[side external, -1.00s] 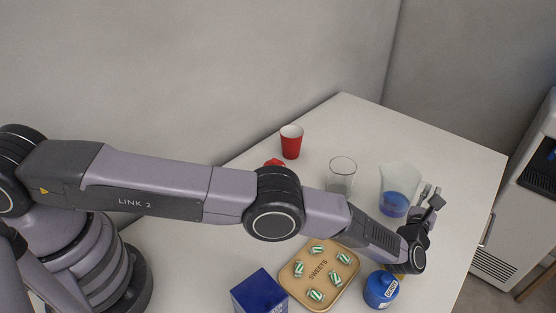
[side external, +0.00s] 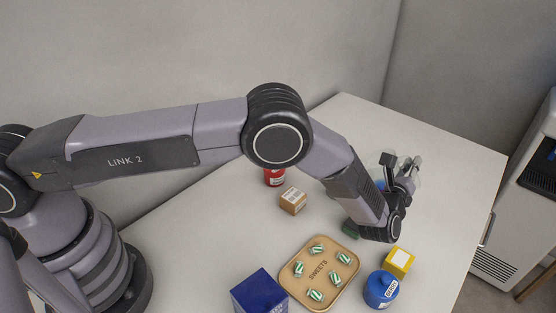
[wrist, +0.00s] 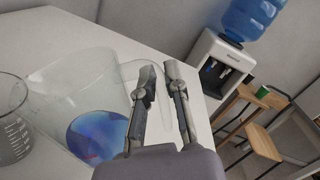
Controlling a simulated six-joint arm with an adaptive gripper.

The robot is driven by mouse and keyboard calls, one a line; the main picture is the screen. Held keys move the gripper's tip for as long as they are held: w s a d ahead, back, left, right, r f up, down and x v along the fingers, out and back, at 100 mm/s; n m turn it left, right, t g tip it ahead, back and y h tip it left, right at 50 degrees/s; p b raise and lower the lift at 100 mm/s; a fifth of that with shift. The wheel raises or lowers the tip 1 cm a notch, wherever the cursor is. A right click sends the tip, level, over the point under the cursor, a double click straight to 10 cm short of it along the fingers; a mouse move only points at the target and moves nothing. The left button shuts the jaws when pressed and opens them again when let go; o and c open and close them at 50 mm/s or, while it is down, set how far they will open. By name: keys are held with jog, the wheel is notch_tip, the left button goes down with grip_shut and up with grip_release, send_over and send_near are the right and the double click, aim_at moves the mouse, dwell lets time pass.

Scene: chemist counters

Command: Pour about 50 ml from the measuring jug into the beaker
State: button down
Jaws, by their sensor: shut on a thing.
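The clear measuring jug (wrist: 75,85) holds blue liquid and fills the left of the wrist view. In the side view only a bit of its blue liquid (side external: 380,185) shows behind my arm. My gripper (side external: 405,172) is shut on the jug's handle; in the wrist view its two fingers (wrist: 160,85) stand on either side of the handle. The beaker (wrist: 13,130), clear with white graduation marks, is at the left edge of the wrist view, left of the jug. In the side view my arm hides the beaker. I cannot tell the jug's exact height above the table.
A sweets tray (side external: 325,297), blue jar (side external: 381,290), yellow box (side external: 398,262) and dark blue box (side external: 260,294) stand at the front. A brown box (side external: 293,201), red can (side external: 275,177) and green object (side external: 350,229) are near my arm. The table's right side is clear.

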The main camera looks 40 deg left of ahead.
jog(key=a+r+n, duration=0.1)
jog(key=r, duration=0.1)
jog(key=a+r+n, duration=0.1)
jog(key=n, duration=0.1)
jog(key=shift+s+a+r, duration=0.15)
jog(key=shift+a+r, duration=0.2)
jog(key=shift+s+a+r+n, duration=0.1)
jog(key=shift+a+r+n, duration=0.6)
jog(key=shift+n, duration=0.5)
jog(key=shift+a+r, duration=0.15)
jog(key=shift+a+r+n, duration=0.2)
jog(key=shift+a+n, duration=0.1)
jog(key=shift+n, duration=0.2)
jog(key=shift+s+a+r+n, duration=0.15)
jog(key=shift+a+r+n, duration=0.15)
jog(key=shift+a+n, duration=0.15)
jog(key=shift+s+a+r+n, duration=0.1)
jog(key=shift+a+r+n, duration=0.05)
jog(key=shift+a+n, duration=0.3)
jog(key=shift+a+r+n, duration=0.15)
jog(key=shift+a+n, duration=0.05)
jog(key=shift+a, duration=0.35)
dwell(0.4)
